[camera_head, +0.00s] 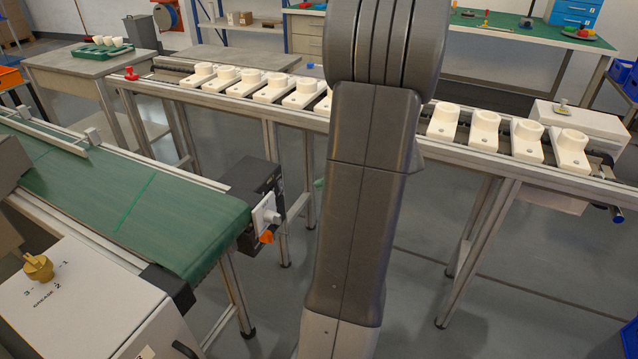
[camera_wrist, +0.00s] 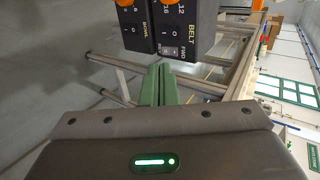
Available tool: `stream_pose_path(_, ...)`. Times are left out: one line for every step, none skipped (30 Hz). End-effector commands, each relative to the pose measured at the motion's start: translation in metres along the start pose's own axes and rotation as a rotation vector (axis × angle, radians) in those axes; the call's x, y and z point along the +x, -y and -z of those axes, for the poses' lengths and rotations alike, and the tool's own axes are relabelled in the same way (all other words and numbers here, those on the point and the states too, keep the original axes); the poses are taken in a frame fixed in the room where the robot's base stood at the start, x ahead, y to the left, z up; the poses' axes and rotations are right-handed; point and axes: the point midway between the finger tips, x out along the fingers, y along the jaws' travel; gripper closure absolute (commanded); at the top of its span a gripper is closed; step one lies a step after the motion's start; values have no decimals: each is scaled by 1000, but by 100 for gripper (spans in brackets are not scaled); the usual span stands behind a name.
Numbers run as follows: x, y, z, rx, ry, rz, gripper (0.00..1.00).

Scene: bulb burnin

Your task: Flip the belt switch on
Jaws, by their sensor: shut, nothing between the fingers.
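In the wrist view, a dark control box (camera_wrist: 203,22) marked BELT stands just beyond my gripper. Which position the switch is in is too small to tell. My gripper (camera_wrist: 165,67) has green fingers that are shut and empty, with their tips a little below the box's lower edge. Whether they touch it I cannot tell. In the head view my arm hides most of my gripper.
A rail (camera_head: 270,110) bearing several white sockets crosses behind my arm.

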Motion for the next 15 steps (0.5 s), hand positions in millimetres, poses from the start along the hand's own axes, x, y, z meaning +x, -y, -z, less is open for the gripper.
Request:
stream_pose_path(0, 0, 0, 0, 0, 0, 100)
stream_pose_path(0, 0, 0, 0, 0, 0, 100)
stream_pose_path(0, 0, 0, 0, 0, 0, 100)
stream_pose_path(0, 0, 0, 0, 0, 0, 100)
stream_pose_path(0, 0, 0, 0, 0, 0, 100)
stream_pose_path(0, 0, 0, 0, 0, 0, 100)
stream_pose_path(0, 0, 0, 0, 0, -1, 100)
stream_pose_path(0, 1, 0, 0, 0, -2, 100)
stream_pose_path(0, 2, 0, 1, 0, -7, 100)
stream_pose_path(0, 3, 0, 1, 1, -11, 100)
stream_pose_path(0, 4, 0, 2, 2, -18, 100)
stream_pose_path(0, 5, 0, 4, 4, -28, 100)
stream_pose_path(0, 6, 0, 5, 4, -38, 100)
stream_pose_path(0, 7, 0, 7, 4, -49, 100)
stream_pose_path(1, 9, 0, 8, 4, -65, 100)
